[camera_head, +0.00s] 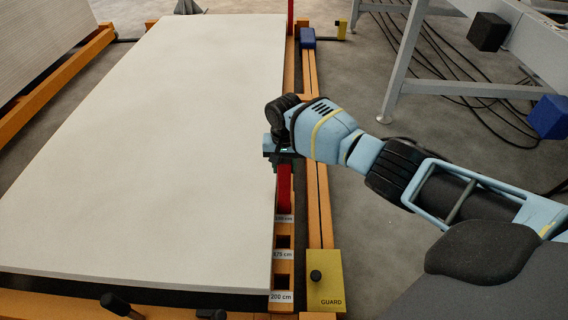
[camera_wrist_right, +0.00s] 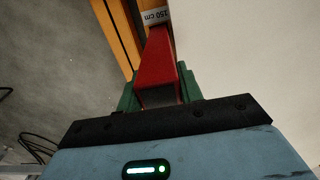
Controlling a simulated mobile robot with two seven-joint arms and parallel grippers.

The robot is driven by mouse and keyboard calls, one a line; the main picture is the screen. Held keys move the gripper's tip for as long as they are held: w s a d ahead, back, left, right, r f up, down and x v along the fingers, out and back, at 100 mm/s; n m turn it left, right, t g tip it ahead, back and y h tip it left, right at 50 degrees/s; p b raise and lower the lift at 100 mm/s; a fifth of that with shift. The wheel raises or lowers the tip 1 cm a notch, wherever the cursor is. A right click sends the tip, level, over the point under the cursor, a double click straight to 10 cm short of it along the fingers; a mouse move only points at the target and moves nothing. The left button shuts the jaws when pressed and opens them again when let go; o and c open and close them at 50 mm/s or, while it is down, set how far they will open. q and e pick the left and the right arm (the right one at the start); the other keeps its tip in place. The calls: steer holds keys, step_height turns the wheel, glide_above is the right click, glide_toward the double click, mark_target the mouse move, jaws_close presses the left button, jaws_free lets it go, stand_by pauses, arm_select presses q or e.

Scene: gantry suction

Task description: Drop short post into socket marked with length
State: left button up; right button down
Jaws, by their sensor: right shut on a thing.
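A red post (camera_head: 284,188) hangs below my right gripper (camera_head: 284,160) in the head view, over the orange rail beside the white board. In the right wrist view my gripper's green fingers (camera_wrist_right: 160,95) are shut on the red post (camera_wrist_right: 157,65). The post's far end is close to the 150 cm label (camera_wrist_right: 157,15). This label also shows in the head view (camera_head: 284,218). I cannot tell whether the post's lower end is inside the socket there. Empty sockets are at the 175 cm label (camera_head: 283,254) and the 200 cm label (camera_head: 281,297). My left gripper is out of view.
The large white board (camera_head: 150,150) lies left of the rail. A yellow GUARD box (camera_head: 325,285) with a black knob stands at the near end. Another red post (camera_head: 290,15) stands at the far end, near a blue block (camera_head: 307,39). Cables lie on the floor at the right.

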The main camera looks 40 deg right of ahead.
steer(key=shift+f, duration=0.1)
steer(key=c, duration=0.9)
jaws_free()
steer(key=shift+o, duration=0.3)
steer(key=shift+s, duration=0.1)
step_height(320, 180, up, 8)
steer(key=p, duration=0.3)
steer(key=shift+p, duration=0.4)
steer(key=shift+f, duration=0.1)
